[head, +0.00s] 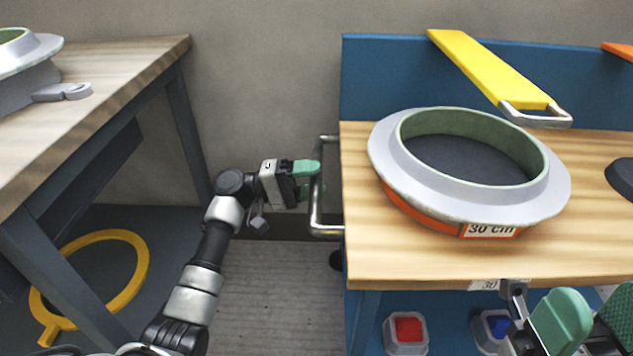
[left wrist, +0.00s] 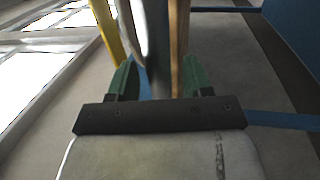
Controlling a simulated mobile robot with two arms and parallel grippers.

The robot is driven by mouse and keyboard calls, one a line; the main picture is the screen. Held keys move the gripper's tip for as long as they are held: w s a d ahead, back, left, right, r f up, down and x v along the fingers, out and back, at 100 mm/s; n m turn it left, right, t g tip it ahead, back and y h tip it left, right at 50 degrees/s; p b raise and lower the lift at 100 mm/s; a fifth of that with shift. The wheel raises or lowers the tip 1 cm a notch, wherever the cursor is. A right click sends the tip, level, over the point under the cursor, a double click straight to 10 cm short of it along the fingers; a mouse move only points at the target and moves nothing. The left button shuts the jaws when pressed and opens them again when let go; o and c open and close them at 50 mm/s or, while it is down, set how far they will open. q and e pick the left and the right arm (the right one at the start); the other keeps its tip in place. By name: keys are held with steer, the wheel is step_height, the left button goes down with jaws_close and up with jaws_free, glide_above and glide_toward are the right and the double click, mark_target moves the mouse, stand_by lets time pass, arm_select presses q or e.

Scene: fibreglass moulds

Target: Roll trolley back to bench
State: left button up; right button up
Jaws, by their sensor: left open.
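The trolley (head: 400,262) has a wooden top, blue back panel and blue frame, and stands at the right in the head view. Its metal handle (head: 328,229) sticks out from its left end. My left gripper (head: 314,178) is open at the handle, its green fingertips by the bar. In the left wrist view a grey bar (left wrist: 157,50) passes between the green fingers (left wrist: 158,80), with no clear grip on it. The bench (head: 120,75) with a wooden top and dark legs stands at the left. My right gripper (head: 588,318) is at the lower right, partly cut off; its opening is unclear.
A grey ring mould (head: 385,160) sits on an orange base labelled 30 cm on the trolley. A yellow bar with a metal handle (head: 490,68) lies across the back panel. A yellow ring (head: 140,265) lies under the bench. Grey floor (head: 275,290) is clear between bench and trolley.

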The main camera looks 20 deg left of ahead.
arm_select(q)
steer(key=shift+w+d+r, duration=0.1)
steer(key=shift+w+d, duration=0.05)
steer(key=shift+d, duration=0.35)
jaws_close()
steer(key=shift+a, duration=0.15)
